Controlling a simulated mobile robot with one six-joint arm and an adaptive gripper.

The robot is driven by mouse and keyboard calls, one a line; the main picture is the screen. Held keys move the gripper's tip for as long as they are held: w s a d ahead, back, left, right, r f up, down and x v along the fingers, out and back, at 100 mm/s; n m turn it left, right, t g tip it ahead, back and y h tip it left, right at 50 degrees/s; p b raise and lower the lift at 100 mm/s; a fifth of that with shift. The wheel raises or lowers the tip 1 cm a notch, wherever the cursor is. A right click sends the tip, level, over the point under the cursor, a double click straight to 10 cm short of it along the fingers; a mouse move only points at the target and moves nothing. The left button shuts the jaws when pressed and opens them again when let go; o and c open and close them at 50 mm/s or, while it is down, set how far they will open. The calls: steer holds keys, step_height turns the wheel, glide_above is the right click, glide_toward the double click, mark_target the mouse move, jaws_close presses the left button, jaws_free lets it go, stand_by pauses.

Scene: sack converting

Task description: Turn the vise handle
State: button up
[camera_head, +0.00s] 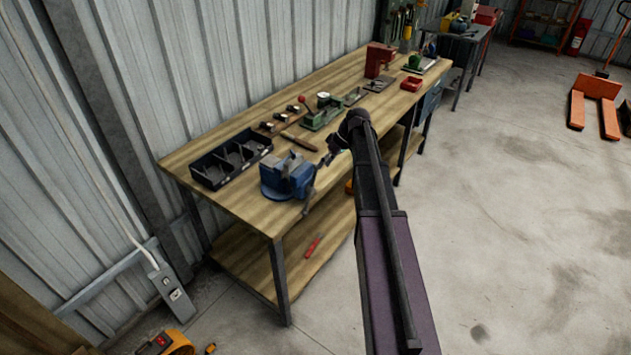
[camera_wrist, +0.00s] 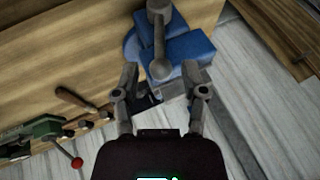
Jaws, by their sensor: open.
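The blue vise (camera_head: 283,179) sits on the near part of the wooden workbench (camera_head: 225,205), at its front edge. Its grey handle (camera_wrist: 159,40), a bar with rounded ends, shows over the blue body (camera_wrist: 190,47) in the wrist view. My gripper (camera_head: 325,158) is beside the vise on its right in the head view. In the wrist view my gripper (camera_wrist: 161,74) is open, and the handle's lower end lies between or just beyond the two fingertips. I cannot tell whether a finger touches it. Nothing is held.
A black divided bin (camera_head: 230,160) stands left of the vise. A red tool (camera_head: 313,246) is on the lower shelf.

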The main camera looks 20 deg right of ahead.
mark_target(317, 174)
steer(key=shift+b+x, duration=2.4)
steer(key=shift+x, duration=0.75)
jaws_close()
